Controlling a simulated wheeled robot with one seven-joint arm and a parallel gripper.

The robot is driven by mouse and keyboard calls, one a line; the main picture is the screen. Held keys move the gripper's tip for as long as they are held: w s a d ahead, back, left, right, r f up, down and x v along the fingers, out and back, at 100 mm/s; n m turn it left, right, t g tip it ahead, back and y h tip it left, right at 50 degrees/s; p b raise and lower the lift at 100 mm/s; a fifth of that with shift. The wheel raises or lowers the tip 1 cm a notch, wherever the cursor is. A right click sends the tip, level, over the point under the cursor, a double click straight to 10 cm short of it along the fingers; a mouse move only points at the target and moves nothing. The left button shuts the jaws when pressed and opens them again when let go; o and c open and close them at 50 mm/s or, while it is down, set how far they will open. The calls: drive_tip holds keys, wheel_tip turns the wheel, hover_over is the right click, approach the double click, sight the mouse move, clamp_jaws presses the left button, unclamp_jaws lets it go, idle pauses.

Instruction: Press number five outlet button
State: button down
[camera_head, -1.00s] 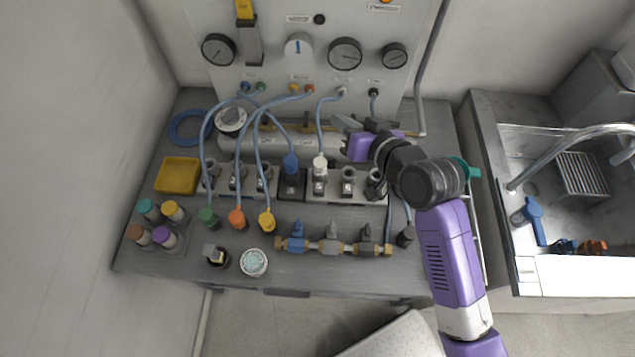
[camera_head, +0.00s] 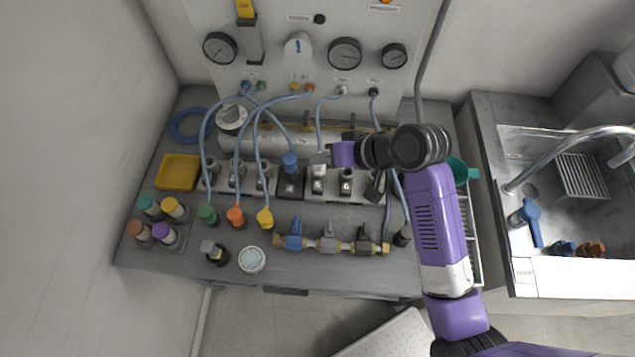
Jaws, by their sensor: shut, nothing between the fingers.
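A row of outlet blocks runs across the middle of the bench. The fifth from the left (camera_head: 318,184) has a pale body with a dark lower part. Its number cannot be read from here. My gripper (camera_head: 322,158) is shut and empty. It reaches in from the right, with its dark fingertips over the top of the fifth outlet, and partly hides it. I cannot tell whether the fingertips touch it. A blue-topped outlet (camera_head: 290,180) stands just left, and further outlets (camera_head: 346,182) stand to the right under my wrist.
Blue hoses (camera_head: 240,125) loop from the gauge panel (camera_head: 300,70) to the outlets and coloured plugs. A brass valve manifold (camera_head: 328,244) lies in front. A yellow tray (camera_head: 178,174) is at left, a sink (camera_head: 560,180) at right. The bench's front strip is mostly clear.

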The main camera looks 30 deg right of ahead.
drive_tip(key=shift+f, duration=0.15)
drive_tip(key=b, duration=0.8)
hover_over(321, 187)
wheel_tip(321, 187, down, 7)
drive_tip(key=shift+w+r, duration=0.1)
drive_tip(key=shift+r, duration=0.1)
drive_tip(key=shift+f, duration=0.95)
drive_tip(key=shift+f, duration=0.2)
idle(0.5)
drive_tip(key=shift+f, duration=0.2)
drive_tip(key=shift+f, duration=0.5)
idle(0.7)
idle(0.3)
drive_tip(key=shift+r+p, duration=0.8)
drive_tip(key=shift+r, duration=0.15)
